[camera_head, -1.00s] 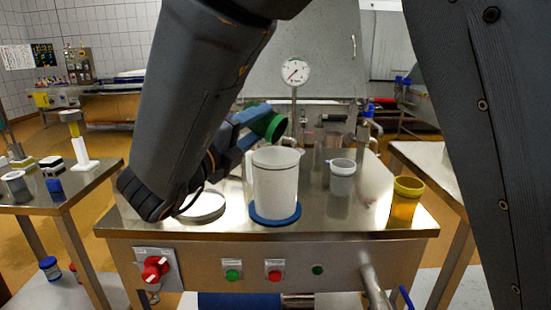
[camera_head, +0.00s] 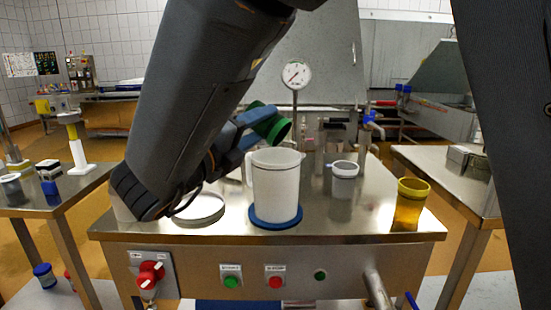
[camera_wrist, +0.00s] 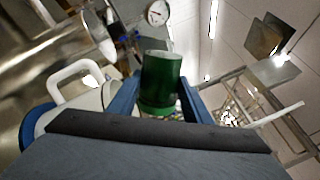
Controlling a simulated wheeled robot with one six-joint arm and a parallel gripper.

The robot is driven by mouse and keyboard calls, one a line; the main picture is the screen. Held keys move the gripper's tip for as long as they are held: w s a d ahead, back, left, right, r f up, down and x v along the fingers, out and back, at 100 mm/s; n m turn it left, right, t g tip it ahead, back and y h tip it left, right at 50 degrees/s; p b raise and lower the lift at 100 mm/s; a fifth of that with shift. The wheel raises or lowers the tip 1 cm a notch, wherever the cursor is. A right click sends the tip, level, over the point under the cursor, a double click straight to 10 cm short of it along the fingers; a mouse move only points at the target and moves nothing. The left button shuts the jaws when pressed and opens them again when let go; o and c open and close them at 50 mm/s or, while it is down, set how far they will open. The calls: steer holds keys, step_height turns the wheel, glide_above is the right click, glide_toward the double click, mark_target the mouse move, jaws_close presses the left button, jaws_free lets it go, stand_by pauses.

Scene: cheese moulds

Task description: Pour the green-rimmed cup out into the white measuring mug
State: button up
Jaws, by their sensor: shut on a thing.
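My gripper (camera_head: 258,124) has blue fingers and is shut on the green-rimmed cup (camera_head: 274,126). The cup is tilted well over, its mouth facing right and somewhat down, above the white measuring mug (camera_head: 275,190). In the wrist view the green cup (camera_wrist: 162,78) sits between the two blue fingers. The mug stands upright on a blue disc (camera_head: 276,222), its handle to the left; it also shows at the left of the wrist view (camera_wrist: 84,105). I see no stream, and the contents of both are hidden.
A white lid or dish (camera_head: 200,210) lies left of the mug. A grey-white cup (camera_head: 343,182) and a yellow-rimmed cup (camera_head: 409,205) stand to its right. A gauge on a stem (camera_head: 296,75) rises behind. Side tables stand left and right.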

steer(key=shift+s+d+r+m+b, duration=0.15)
steer(key=shift+d+m+b, duration=0.1)
steer(key=shift+m+b, duration=0.65)
steer(key=shift+s+d+r+m+b, duration=0.1)
steer(key=shift+d+m+b, duration=0.3)
steer(key=shift+b, duration=0.8)
steer(key=shift+a, duration=0.2)
steer(key=shift+a+r+p, duration=0.1)
steer(key=shift+p, duration=0.8)
steer(key=shift+w+a+n+p, duration=0.1)
steer(key=shift+a+n+p, duration=0.1)
steer(key=shift+n+p, duration=0.65)
steer(key=shift+a+n+p, duration=0.15)
steer(key=shift+n+p, duration=0.2)
steer(key=shift+p, duration=0.3)
steer(key=shift+w+f, duration=0.15)
steer(key=shift+f, duration=0.15)
steer(key=shift+w+a+n+p, duration=0.1)
steer(key=shift+a+n+p, duration=0.05)
steer(key=shift+n+p, duration=0.4)
